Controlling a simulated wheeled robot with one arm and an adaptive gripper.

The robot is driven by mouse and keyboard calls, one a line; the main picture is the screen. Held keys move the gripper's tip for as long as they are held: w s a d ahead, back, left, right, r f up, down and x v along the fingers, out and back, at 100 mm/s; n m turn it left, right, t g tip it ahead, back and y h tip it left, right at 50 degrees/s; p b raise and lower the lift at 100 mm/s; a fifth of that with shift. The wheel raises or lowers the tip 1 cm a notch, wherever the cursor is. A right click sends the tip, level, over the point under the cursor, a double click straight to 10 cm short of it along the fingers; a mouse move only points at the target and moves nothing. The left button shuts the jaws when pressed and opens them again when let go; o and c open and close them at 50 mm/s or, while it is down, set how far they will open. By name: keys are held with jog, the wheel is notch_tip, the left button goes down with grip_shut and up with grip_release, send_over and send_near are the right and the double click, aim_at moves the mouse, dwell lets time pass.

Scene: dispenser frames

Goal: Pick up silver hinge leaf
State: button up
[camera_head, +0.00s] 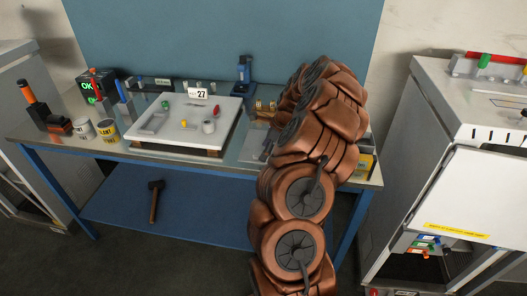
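A white board (185,140) on the workbench carries several small parts. Small grey pieces (155,123) lie on its left half; one may be the silver hinge leaf, but they are too small to tell. Dark grey flat items (267,147) lie right of the board, partly behind my arm, and I cannot tell what they are. My copper-coloured arm rises over the right part of the bench. My gripper is hidden behind the arm links, so its state does not show.
On the board stand a grey ring (208,127), a green part (165,105) and a "27" tag (198,93). Left are two labelled cups (106,130) and an OK display (90,93). A blue press (243,74) stands behind. A hammer (155,201) lies on the lower shelf. A cabinet (470,180) stands right.

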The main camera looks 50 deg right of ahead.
aim_at(260, 152)
jog(key=c, duration=1.3)
jog(key=shift+r+b, duration=1.15)
jog(key=shift+r, duration=0.6)
jog(key=s+a+b, duration=0.2)
jog(key=s+a, duration=0.2)
jog(key=a, duration=0.2)
jog(key=s+a+r+b, duration=0.1)
jog(key=s+a+b, duration=0.1)
jog(key=s+a, duration=0.2)
jog(key=a, duration=0.3)
jog(key=shift+s+a+r+b, duration=0.15)
jog(key=shift+s+r+b, duration=0.1)
jog(key=shift+s+b, duration=0.15)
